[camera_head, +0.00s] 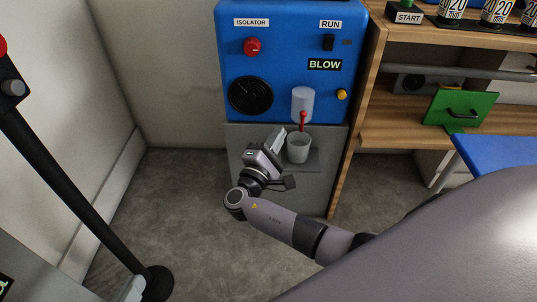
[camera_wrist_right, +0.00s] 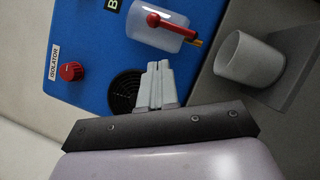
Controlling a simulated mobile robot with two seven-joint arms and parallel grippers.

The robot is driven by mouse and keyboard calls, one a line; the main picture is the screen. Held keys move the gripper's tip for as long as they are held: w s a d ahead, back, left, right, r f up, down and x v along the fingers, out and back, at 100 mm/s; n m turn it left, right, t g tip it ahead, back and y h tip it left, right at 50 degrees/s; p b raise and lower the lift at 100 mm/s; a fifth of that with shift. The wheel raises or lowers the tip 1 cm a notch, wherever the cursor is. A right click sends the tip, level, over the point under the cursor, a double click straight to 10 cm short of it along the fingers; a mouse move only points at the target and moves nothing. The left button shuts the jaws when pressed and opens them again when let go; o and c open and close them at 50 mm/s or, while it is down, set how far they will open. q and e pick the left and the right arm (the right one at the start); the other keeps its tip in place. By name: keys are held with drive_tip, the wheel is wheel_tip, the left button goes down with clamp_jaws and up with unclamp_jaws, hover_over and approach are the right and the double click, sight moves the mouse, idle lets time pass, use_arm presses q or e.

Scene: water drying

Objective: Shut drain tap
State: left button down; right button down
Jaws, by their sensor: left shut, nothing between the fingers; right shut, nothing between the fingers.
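The drain tap has a red lever (camera_head: 303,119) in front of a pale translucent bowl (camera_head: 302,98) on the blue machine. In the right wrist view the red lever (camera_wrist_right: 172,27) points along the short brass spout (camera_wrist_right: 197,43), towards the cup. A pale cup (camera_head: 298,150) stands upright below the tap. My right gripper (camera_head: 278,138) is shut and empty, left of the cup and below the tap. Its fingertips (camera_wrist_right: 158,70) are apart from the lever. My left gripper (camera_head: 132,290) shows only as a pale fingertip at the bottom left, shut and far from the tap.
The blue machine (camera_head: 235,60) carries a red isolator knob (camera_head: 252,46), a black round grille (camera_head: 250,95) and a yellow button (camera_head: 342,94). The cup's grey ledge (camera_head: 313,160) juts forward. Wooden shelving (camera_head: 375,70) stands close at right. A black post (camera_head: 75,190) stands at left.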

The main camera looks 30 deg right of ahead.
sight(302, 122)
drive_tip(key=d, duration=0.1)
drive_tip(key=d+r, duration=0.1)
drive_tip(key=d, duration=0.1)
drive_tip(key=shift+d+r+p, duration=0.15)
drive_tip(key=shift+r+p, duration=0.15)
drive_tip(key=shift+d+r, duration=0.2)
drive_tip(key=shift+d, duration=0.25)
use_arm(q)
drive_tip(key=shift+w+r, duration=0.1)
drive_tip(key=shift+r, duration=0.25)
drive_tip(key=shift+a+f, duration=0.15)
drive_tip(key=shift+a, duration=0.1)
use_arm(e)
drive_tip(key=shift+s+d, duration=0.1)
use_arm(q)
drive_tip(key=shift+a, duration=0.65)
use_arm(e)
drive_tip(key=shift+r+m+g, duration=0.1)
drive_tip(key=shift+m+g, duration=0.2)
drive_tip(key=shift+m, duration=0.2)
